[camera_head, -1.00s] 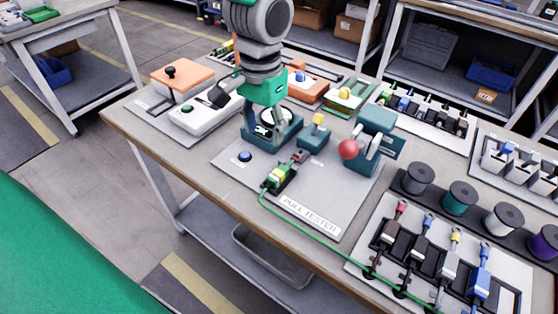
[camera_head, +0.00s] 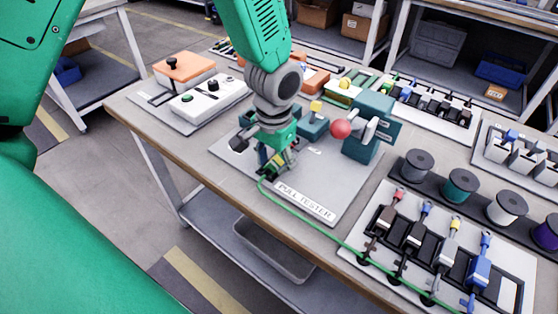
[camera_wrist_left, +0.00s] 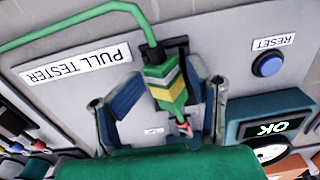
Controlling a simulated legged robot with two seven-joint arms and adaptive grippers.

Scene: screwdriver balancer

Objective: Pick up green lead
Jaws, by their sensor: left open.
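The green lead (camera_wrist_left: 165,82) has a green and yellow plug end with a red tip, seen in the left wrist view. It is at the pull tester plate (camera_wrist_left: 220,50). Its green cable runs off along the table in the head view. My left gripper (camera_head: 268,168) is low over the plug in the head view and partly hides it. In the left wrist view its fingers (camera_wrist_left: 160,108) stand apart on either side of the plug, with gaps visible. The tip of the plug is partly hidden near the gripper body. My right gripper is not in view.
A lever with a red ball (camera_head: 341,129) stands to the right of my left gripper. A blue reset button (camera_wrist_left: 268,64) and a gauge reading OK (camera_wrist_left: 268,140) are close by. Several spools and a rack of leads (camera_head: 420,240) lie to the right.

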